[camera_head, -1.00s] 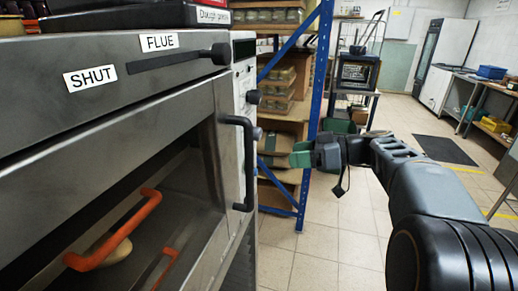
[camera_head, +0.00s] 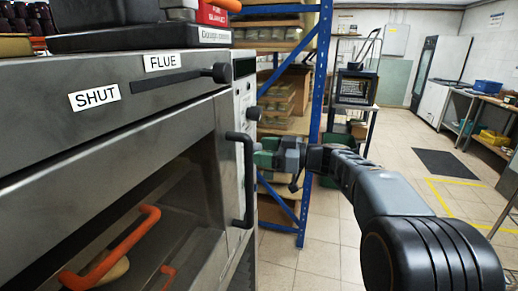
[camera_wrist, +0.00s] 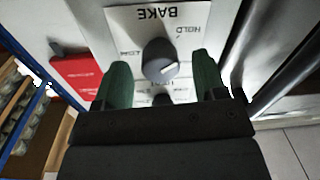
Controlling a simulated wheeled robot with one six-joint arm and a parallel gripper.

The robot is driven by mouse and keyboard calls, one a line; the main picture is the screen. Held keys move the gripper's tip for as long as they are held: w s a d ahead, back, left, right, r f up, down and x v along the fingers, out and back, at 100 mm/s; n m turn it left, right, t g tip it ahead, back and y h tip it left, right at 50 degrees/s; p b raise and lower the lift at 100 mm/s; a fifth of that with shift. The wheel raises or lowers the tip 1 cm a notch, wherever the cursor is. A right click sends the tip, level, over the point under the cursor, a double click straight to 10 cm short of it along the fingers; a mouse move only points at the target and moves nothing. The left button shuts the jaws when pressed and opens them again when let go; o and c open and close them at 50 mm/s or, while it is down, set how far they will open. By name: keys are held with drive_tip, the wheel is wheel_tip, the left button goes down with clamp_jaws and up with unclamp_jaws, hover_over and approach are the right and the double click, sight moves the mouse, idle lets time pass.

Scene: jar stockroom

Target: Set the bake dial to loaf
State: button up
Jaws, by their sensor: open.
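The bake dial (camera_wrist: 159,60) is a dark round knob on a white plate marked BAKE, which appears upside down in the wrist view. A pale mark on the knob points toward the lower right there. HOLD is readable at its upper right; other labels are blurred or covered. My gripper (camera_wrist: 161,66) is open, with one green finger on either side of the dial; I cannot tell whether they touch it. In the head view my gripper (camera_head: 264,153) is at the oven's right-hand control panel, just right of the door handle, and the dial is hidden.
The oven (camera_head: 60,130) fills the left, with a black door handle (camera_head: 243,180) beside my gripper. Another knob (camera_head: 254,113) sits higher on the panel. A blue-framed shelf rack (camera_head: 317,120) stands behind my gripper.

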drive_tip(key=shift+x, duration=0.9)
drive_tip(key=shift+c, duration=0.2)
drive_tip(key=c, duration=0.9)
drive_tip(key=shift+f, duration=0.1)
